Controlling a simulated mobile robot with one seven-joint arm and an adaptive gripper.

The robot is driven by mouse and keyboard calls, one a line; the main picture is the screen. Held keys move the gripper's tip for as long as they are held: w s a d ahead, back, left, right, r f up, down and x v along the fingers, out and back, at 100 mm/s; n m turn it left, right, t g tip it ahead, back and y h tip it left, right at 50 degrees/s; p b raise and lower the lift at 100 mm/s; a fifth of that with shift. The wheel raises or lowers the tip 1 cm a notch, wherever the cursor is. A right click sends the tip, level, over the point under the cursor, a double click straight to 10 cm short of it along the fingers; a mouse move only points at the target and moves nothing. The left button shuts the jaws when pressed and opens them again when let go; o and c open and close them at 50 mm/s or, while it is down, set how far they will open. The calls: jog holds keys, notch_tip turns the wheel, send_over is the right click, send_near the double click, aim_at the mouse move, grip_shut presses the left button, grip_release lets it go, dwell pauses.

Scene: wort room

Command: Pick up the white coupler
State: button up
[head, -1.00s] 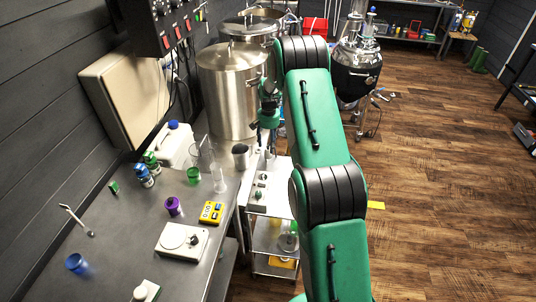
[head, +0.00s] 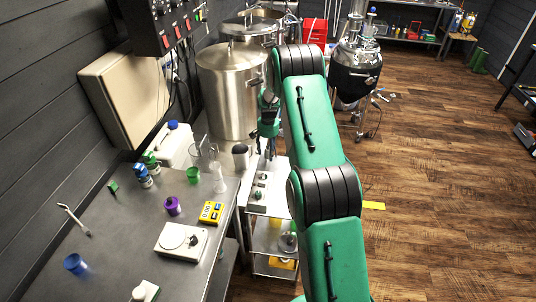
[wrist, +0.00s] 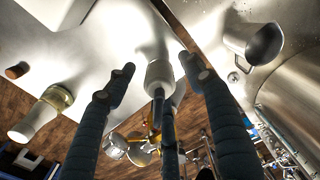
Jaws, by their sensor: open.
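My gripper (wrist: 157,66) is open, its dark fingers reaching up the wrist view with the tips apart. A pale cylindrical piece that looks like the white coupler (wrist: 159,73) shows between the fingertips, with a dark narrow part in front of it. I cannot tell whether any finger touches it. In the head view my gripper (head: 268,148) points down over the white cart beside the steel bench. The coupler is too small or hidden there to pick out.
A metal cup (head: 240,158) stands at the bench corner near my gripper; it also shows in the wrist view (wrist: 250,42). A large steel kettle (head: 228,90) rises behind. The cart (head: 276,206) carries small fittings. The wooden floor on the right is mostly clear.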

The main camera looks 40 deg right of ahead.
aim_at(268, 149)
dwell(0.4)
jog(key=c, duration=1.2)
jog(key=shift+c, duration=0.2)
jog(key=shift+r+p, duration=0.65)
jog(key=shift+r, duration=4.4)
